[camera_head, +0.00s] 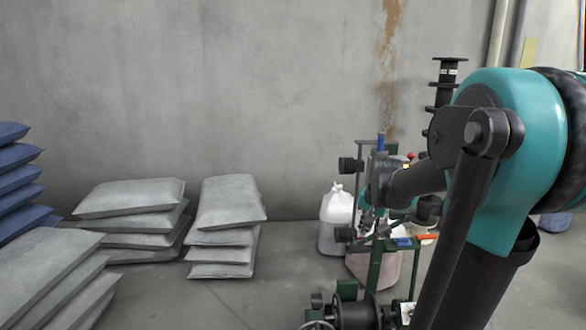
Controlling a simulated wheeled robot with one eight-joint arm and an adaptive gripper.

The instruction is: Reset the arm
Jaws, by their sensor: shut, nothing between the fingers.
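My arm fills the right side of the head view, with a large teal joint and dark links. A thick dark link reaches left from it towards a cluster of dark and green machinery. I cannot make out my gripper's fingers. The end of the arm is hidden or merges with the machinery behind it.
A green-framed machine (375,272) with dark parts stands right of centre. Stacked grey sacks (226,203) and blue sacks (18,183) lie on the left. Bare floor shows between sacks and machine.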

